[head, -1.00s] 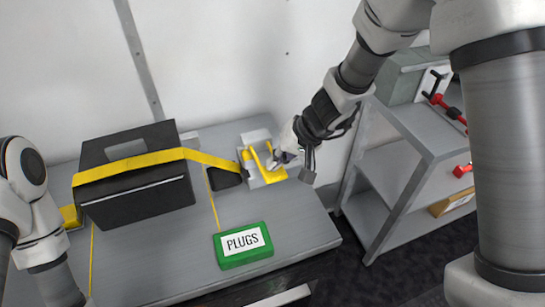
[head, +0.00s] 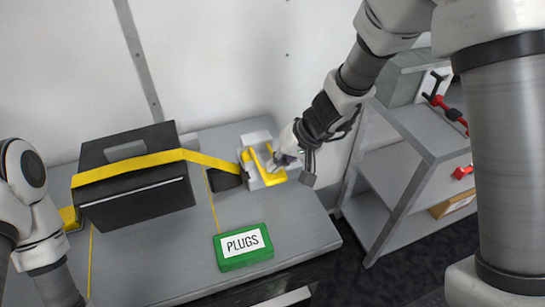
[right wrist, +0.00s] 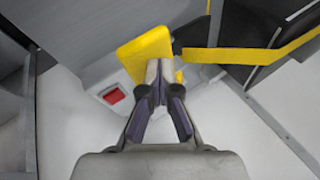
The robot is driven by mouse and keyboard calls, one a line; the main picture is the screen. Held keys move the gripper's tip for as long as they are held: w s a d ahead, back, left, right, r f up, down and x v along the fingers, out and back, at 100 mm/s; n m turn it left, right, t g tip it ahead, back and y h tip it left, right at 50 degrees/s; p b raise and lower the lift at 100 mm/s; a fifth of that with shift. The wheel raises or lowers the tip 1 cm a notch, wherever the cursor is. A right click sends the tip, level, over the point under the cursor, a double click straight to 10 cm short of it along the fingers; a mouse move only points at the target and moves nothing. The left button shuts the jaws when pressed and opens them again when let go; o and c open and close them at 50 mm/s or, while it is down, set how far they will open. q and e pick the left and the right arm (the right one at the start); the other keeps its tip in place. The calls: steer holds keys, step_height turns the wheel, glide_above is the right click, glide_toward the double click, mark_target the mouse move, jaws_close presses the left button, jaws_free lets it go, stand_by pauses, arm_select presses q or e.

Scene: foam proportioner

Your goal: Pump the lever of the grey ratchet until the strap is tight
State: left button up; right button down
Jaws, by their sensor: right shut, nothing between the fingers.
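The grey ratchet (head: 257,138) sits at the back right of the table, with its yellow lever (head: 272,178) facing me. In the right wrist view the lever (right wrist: 146,49) is a broad yellow plate. My right gripper (head: 274,163) is at the lever, its fingers shut with nothing between them; the fingertips (right wrist: 160,68) are against or just in front of the plate, I cannot tell which. The yellow strap (head: 130,167) runs from the ratchet across a black case (head: 140,204). My left arm shows at the left edge; its gripper is out of view.
A green box marked PLUGS (head: 243,258) lies near the table's front edge. A grey shelf unit (head: 400,160) with red items stands to the right, beyond a gap. The grey tabletop (head: 165,248) is clear in front of the case.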

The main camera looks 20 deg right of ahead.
steer(key=shift+w+a+r+p, duration=0.1)
steer(key=shift+w+r+p, duration=0.1)
steer(key=shift+r+p, duration=0.3)
steer(key=shift+w+a+r+p, duration=0.1)
steer(key=shift+w+r+p, duration=0.1)
steer(key=shift+r+p, duration=0.3)
steer(key=shift+w+r+p, duration=0.3)
steer(key=shift+r+p, duration=0.3)
steer(key=shift+r, duration=0.15)
steer(key=shift+w+r+p, duration=0.3)
steer(key=shift+r+p, duration=0.25)
steer(key=shift+r, duration=0.15)
steer(key=r+p, duration=0.1)
steer(key=w+r+p, duration=0.1)
steer(key=r, duration=0.1)
steer(key=r+p, duration=0.1)
steer(key=p, duration=0.1)
steer(key=shift+w+r, duration=0.3)
steer(key=shift+w, duration=0.05)
stand_by(0.4)
